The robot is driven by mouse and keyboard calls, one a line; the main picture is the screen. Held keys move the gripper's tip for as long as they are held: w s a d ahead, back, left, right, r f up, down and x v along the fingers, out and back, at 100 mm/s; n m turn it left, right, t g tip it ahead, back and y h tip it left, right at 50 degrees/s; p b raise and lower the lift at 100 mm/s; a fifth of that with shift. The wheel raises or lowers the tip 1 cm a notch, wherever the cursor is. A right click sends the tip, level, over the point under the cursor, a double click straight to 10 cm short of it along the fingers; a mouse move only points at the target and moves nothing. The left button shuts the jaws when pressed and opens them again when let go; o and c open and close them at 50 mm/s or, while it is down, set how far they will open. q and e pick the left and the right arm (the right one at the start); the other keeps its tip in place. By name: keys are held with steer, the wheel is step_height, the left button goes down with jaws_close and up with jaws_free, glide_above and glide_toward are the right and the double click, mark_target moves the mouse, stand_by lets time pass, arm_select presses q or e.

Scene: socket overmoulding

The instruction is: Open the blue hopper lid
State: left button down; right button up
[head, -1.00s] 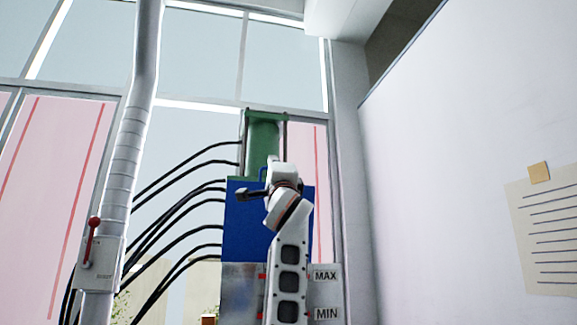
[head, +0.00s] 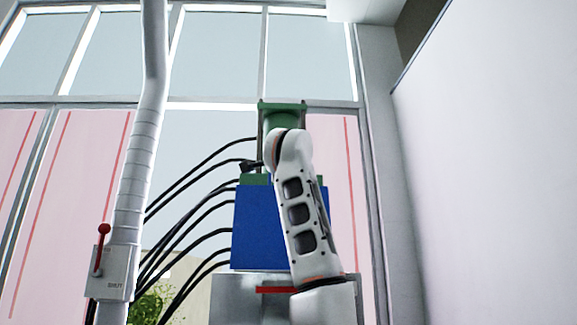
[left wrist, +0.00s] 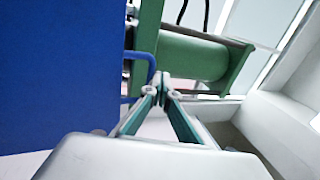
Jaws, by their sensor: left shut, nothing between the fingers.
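The blue lid (head: 262,228) shows its broad face above the grey metal hopper box (head: 238,292) in the head view. My left arm hides its right part. In the left wrist view the blue lid (left wrist: 60,70) fills the left side, and its thin bent blue handle (left wrist: 151,68) sticks out from the edge. My left gripper (left wrist: 164,78) is shut and empty, its fingertips just right of the handle; whether they touch cannot be told. In the head view the gripper (head: 250,167) shows dark and small above the lid's top edge. My right gripper is not in view.
A green machine part (head: 282,115) rises behind the lid; its green cylinder (left wrist: 195,57) is close beyond my fingers. Several black hoses (head: 190,235) run left of the lid. A pale pipe (head: 132,180) with a red lever (head: 100,245) stands left. A white wall is at right.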

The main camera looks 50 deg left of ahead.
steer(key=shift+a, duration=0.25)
